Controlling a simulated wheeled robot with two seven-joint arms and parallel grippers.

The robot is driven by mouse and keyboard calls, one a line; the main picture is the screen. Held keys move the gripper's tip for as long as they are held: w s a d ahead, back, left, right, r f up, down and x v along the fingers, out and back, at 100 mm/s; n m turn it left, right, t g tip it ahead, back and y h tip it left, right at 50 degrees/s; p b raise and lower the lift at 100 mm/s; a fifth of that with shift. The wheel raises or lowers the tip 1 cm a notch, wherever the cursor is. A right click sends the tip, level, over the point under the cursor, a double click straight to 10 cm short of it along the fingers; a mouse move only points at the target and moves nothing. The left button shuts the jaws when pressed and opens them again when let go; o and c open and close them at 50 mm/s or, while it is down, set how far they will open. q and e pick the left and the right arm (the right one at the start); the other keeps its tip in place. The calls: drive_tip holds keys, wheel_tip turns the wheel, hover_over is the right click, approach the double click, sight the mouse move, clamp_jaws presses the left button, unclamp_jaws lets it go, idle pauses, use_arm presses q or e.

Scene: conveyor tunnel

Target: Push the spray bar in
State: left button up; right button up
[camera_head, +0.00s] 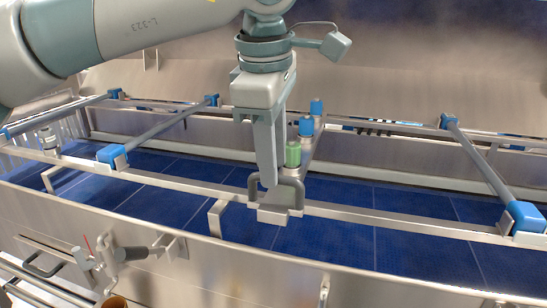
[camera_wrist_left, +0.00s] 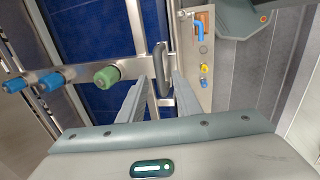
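The spray bar runs away from me across the blue belt, with a green nozzle (camera_head: 292,154) and blue nozzles (camera_head: 306,126) in a row. Its near end has a grey handle (camera_head: 290,190) above a small block (camera_head: 273,212) at the front rail. My left gripper (camera_head: 268,186) points down at this handle. In the left wrist view the handle (camera_wrist_left: 161,68) stands between the spread fingertips of the left gripper (camera_wrist_left: 160,80). A gap shows on the handle's left side; I cannot tell whether the right finger touches it. My right gripper is out of view.
Steel rails (camera_head: 370,221) run along the blue belt (camera_head: 340,240). Grey cross bars with blue end clamps (camera_head: 112,156) stand left and right. A valve with a pipe (camera_head: 110,262) sticks out of the front wall at lower left.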

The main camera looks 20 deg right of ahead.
use_arm(q)
drive_tip(key=shift+d+f, duration=0.1)
drive_tip(key=shift+f, duration=0.55)
drive_tip(key=shift+c, duration=0.3)
clamp_jaws()
drive_tip(key=shift+w+d+r, duration=0.1)
drive_tip(key=shift+w+d, duration=0.05)
drive_tip(key=shift+w, duration=0.15)
drive_tip(key=w+d+p, duration=0.1)
drive_tip(key=w+d, duration=0.1)
drive_tip(key=w, duration=0.1)
drive_tip(key=shift+w+d+p, duration=0.2)
drive_tip(key=shift+w+p, duration=0.1)
drive_tip(key=shift+p, duration=0.1)
drive_tip(key=shift+s+a+r, duration=0.1)
drive_tip(key=shift+o, duration=0.3)
unclamp_jaws()
drive_tip(key=shift+w, duration=0.2)
